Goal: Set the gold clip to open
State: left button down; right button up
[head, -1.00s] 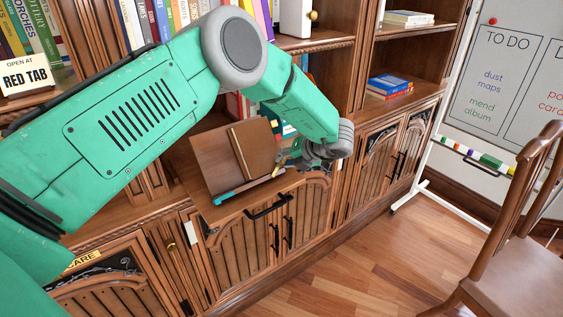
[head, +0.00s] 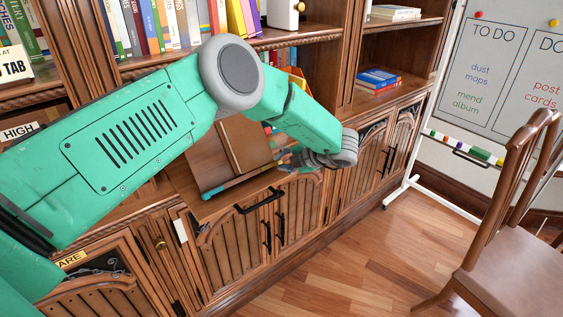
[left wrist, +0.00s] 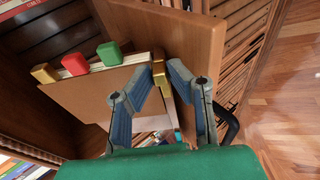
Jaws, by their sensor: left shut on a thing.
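The gold clip (left wrist: 160,74) shows in the left wrist view as a small brass-coloured piece at the edge of a brown book or board. My left gripper (left wrist: 160,72) has its two blue-grey fingers on either side of the clip and is shut on it. In the head view my left gripper (head: 290,158) is at the right edge of the slanted brown stand (head: 206,165). The clip is too small to tell there. A brown book (head: 250,145) rests on the stand. Whether the clip is open or closed cannot be told. My right gripper is out of view.
Yellow, red (left wrist: 76,63) and green (left wrist: 109,53) tabs stick up from pages beside the clip. Black handles (head: 258,201) project from the cabinet below. Blue and red books (head: 378,79) lie on a shelf. A wooden chair (head: 505,245) and whiteboard (head: 490,75) stand right; floor between is clear.

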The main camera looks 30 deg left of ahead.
pick_arm(q)
jog(key=shift+d+f, duration=0.25)
jog(key=c, duration=1.6)
grip_release()
jog(key=shift+o, duration=0.3)
jog(key=shift+w+f, duration=0.1)
jog(key=shift+w, duration=0.05)
jog(key=shift+r, duration=0.2)
jog(key=shift+d, duration=0.1)
jog(key=v, duration=1.2)
jog(key=shift+f, duration=0.2)
